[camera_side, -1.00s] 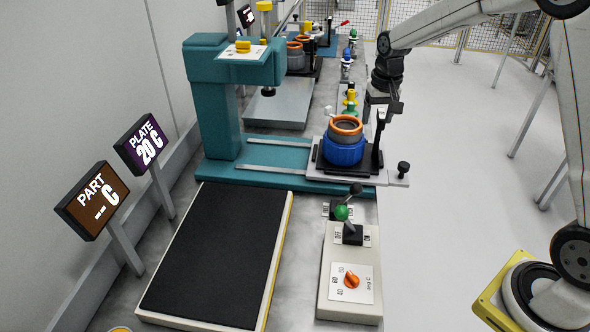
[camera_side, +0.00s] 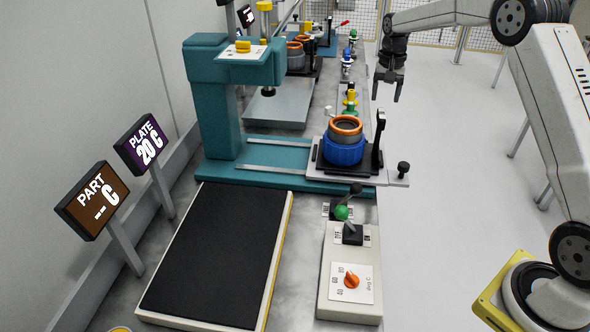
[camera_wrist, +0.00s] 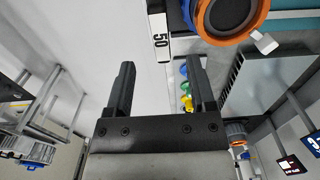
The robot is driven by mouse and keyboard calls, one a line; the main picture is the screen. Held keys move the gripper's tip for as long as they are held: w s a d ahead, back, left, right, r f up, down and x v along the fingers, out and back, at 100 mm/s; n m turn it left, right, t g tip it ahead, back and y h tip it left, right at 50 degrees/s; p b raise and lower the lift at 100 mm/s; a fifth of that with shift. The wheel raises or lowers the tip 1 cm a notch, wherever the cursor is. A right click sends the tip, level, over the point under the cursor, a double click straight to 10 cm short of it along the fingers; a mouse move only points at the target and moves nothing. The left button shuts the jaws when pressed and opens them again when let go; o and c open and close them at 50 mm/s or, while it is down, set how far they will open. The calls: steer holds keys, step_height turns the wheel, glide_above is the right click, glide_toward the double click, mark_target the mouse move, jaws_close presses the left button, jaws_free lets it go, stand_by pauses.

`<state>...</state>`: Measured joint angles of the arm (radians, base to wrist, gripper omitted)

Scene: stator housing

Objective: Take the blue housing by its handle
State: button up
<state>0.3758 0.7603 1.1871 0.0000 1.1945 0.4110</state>
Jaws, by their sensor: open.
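The blue housing (camera_side: 343,153), with an orange ring on top, sits upright on a black block on the slide of the teal press. A small pale tab, which looks like its handle (camera_side: 330,112), sticks out at the ring's back left. In the wrist view the housing's orange ring (camera_wrist: 198,22) is at the top edge, partly cut off, with the pale handle (camera_wrist: 263,43) at its lower right. My gripper (camera_side: 388,98) is open and empty, pointing down, above and behind the housing and to its right. It is apart from the housing; its fingers (camera_wrist: 160,85) also show in the wrist view.
A black upright bracket (camera_side: 378,138) stands right of the housing. The teal press (camera_side: 225,90) is to the left. A dark plate (camera_side: 220,250) and a control box with an orange knob (camera_side: 351,282) are in front. Open floor (camera_side: 450,200) lies right of the bench.

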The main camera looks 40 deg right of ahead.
mark_target(382, 113)
steer(key=shift+f, duration=3.55)
jaws_close()
steer(key=shift+w+r, duration=0.15)
steer(key=shift+r, duration=0.05)
